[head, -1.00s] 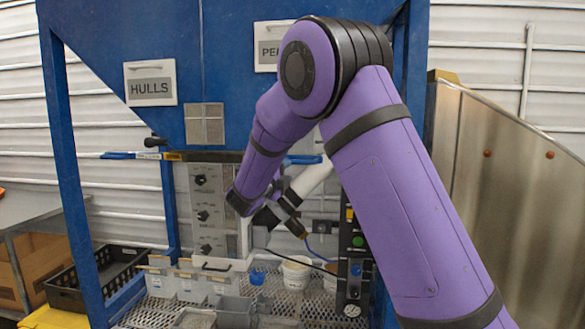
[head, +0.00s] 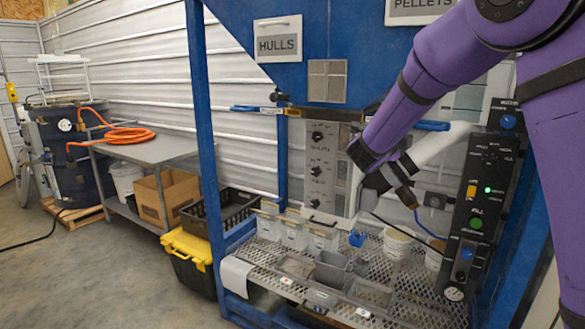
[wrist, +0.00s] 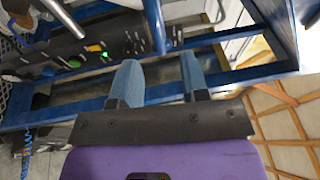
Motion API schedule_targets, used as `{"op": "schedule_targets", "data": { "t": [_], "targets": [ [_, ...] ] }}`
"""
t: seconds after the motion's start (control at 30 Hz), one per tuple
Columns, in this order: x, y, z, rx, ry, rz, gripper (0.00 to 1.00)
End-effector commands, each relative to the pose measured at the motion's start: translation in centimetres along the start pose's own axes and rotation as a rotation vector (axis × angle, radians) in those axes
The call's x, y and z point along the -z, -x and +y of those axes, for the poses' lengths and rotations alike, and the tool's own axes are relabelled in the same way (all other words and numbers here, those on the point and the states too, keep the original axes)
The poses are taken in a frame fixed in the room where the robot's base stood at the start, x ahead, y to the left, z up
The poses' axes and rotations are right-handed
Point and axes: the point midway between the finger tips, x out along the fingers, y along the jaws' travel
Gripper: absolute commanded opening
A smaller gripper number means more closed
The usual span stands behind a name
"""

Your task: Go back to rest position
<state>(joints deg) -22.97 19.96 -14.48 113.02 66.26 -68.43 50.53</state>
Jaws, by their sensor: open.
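My gripper (wrist: 160,78) shows in the wrist view as two blue fingers spread apart with nothing between them. Blue frame bars and a dark control panel (wrist: 95,52) with a green light lie beyond the fingers. In the head view my purple arm comes in from the right and bends down to the left, in front of the blue hopper (head: 300,75). I cannot make out the fingertips in the head view. The control panel (head: 487,190) with its green button stands right of the arm's far end.
White bins (head: 295,230), a blue cup (head: 357,238) and a white bucket (head: 397,242) stand on the mesh shelf (head: 415,302). A yellow-lidded tote (head: 190,255), a black crate (head: 222,212) and a metal table (head: 150,150) are to the left.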

Motion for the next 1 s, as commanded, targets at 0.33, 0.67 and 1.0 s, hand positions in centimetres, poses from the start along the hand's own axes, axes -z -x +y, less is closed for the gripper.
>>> {"op": "schedule_targets", "data": {
  "t": [0.33,0.67,1.0],
  "targets": [
    [2.1,3.7,-5.3,-0.158,0.251,-0.508,0.41],
    [7.6,12.7,-7.2,-0.18,0.644,-0.974,0.41],
    [18.1,23.4,-4.9,-0.176,1.178,-1.352,0.41]
  ]
}}
